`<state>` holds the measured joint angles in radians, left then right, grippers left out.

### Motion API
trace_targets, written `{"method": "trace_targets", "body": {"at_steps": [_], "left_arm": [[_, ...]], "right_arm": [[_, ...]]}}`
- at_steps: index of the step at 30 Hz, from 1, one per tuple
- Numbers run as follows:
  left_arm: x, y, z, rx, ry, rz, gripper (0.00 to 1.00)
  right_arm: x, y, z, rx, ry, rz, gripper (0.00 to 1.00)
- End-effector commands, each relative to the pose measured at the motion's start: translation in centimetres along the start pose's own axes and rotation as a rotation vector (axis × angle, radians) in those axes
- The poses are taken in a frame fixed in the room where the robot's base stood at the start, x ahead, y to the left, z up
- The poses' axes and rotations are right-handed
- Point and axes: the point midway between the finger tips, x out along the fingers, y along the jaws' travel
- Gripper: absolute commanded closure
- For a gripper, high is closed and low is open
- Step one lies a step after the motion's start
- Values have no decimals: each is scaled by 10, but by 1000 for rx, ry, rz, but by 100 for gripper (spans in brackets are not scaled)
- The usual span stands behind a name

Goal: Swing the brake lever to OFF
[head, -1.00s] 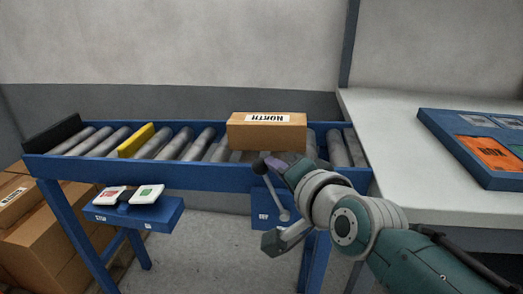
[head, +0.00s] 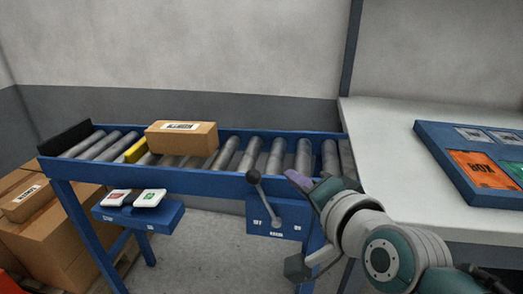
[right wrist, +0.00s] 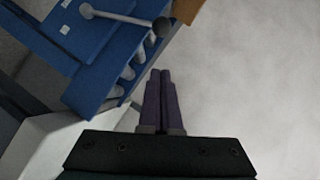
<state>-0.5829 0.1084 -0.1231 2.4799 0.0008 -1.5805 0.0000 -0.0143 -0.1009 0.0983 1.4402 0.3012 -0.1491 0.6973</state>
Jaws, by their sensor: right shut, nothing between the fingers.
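The brake lever (head: 264,197) is a grey rod with a dark ball knob (head: 253,176), on a blue plate (head: 262,229) at the front of the conveyor. It leans up and to the left from its pivot. Small white labels on the plate are too small to read. My right gripper (head: 299,181) has purple fingers, shut and empty, just right of the knob and apart from it in the picture. In the right wrist view the knob (right wrist: 162,27) lies beyond the shut fingertips (right wrist: 160,72). My left gripper is not in view.
A cardboard box (head: 182,139) sits on the rollers by a yellow bar (head: 136,151). A grey table (head: 390,160) with a blue tray (head: 440,160) is at the right. Cartons (head: 60,240) stand lower left.

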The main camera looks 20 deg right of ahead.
Motion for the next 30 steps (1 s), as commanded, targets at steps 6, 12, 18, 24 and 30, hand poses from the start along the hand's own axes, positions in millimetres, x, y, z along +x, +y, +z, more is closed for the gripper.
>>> {"method": "trace_targets", "body": {"at_steps": [6,12,18,24,30], "left_arm": [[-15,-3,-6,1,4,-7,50],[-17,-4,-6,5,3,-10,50],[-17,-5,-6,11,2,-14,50],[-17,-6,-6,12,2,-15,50],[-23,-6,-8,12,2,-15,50]], "right_arm": [[-44,-4,0,-1,-1,1,100],[-62,-4,0,0,1,-2,100],[-64,-3,0,0,1,-2,100],[-64,-3,0,0,1,-2,100],[-69,-9,0,-41,-27,10,100]]}}
